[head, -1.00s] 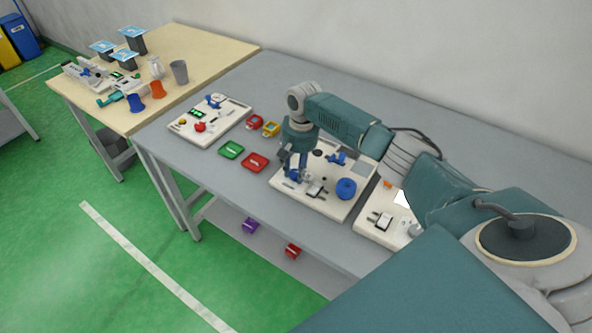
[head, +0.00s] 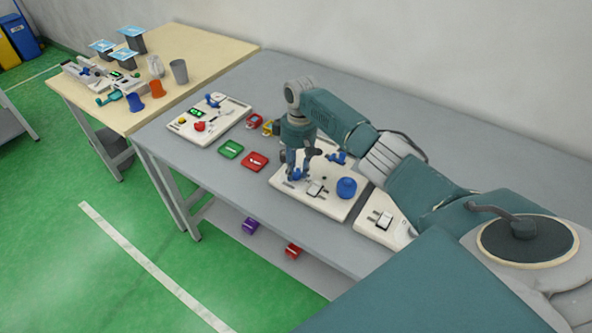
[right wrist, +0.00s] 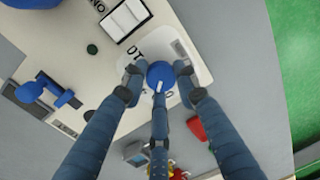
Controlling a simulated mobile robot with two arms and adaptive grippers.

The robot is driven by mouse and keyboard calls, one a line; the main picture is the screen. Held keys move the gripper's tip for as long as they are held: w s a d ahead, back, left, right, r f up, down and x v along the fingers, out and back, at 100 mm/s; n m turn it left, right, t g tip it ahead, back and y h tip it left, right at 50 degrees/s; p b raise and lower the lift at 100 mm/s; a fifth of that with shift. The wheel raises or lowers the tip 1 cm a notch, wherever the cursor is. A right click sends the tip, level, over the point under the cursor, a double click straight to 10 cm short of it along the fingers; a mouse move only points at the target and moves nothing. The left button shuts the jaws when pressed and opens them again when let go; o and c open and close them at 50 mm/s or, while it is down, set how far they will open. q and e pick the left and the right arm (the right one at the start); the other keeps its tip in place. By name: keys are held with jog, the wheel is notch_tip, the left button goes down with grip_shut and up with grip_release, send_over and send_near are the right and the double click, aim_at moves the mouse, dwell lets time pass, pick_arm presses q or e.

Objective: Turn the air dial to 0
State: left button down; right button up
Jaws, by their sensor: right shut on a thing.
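A small blue dial knob (right wrist: 160,74) sits on a white panel (head: 330,207) on the grey table. The label beside it is partly covered and I cannot read it whole. My right gripper (right wrist: 160,80) points down at the panel, with its fingers closed around the knob. In the head view the right gripper (head: 298,174) stands at the panel's left part and hides most of this knob. The knob's pointer setting cannot be read clearly. My left gripper is not in view.
The same panel carries a white rocker switch (head: 315,188), a large blue knob (head: 346,187) and a blue valve handle (head: 338,158). Green (head: 231,149) and red (head: 255,161) padlock-like pieces lie left of it. Another white panel (head: 385,221) stands to the right.

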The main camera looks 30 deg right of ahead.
aim_at(297, 170)
jog(key=n, duration=0.4)
jog(key=shift+b, duration=0.4)
jog(key=shift+w+n, duration=0.1)
jog(key=shift+n, duration=1.6)
jog(key=o, duration=1.1)
jog(key=shift+r, duration=0.1)
jog(key=shift+o, duration=0.2)
notch_tip(297, 170, up, 12)
jog(key=shift+w+d, duration=0.25)
jog(key=shift+d, duration=0.1)
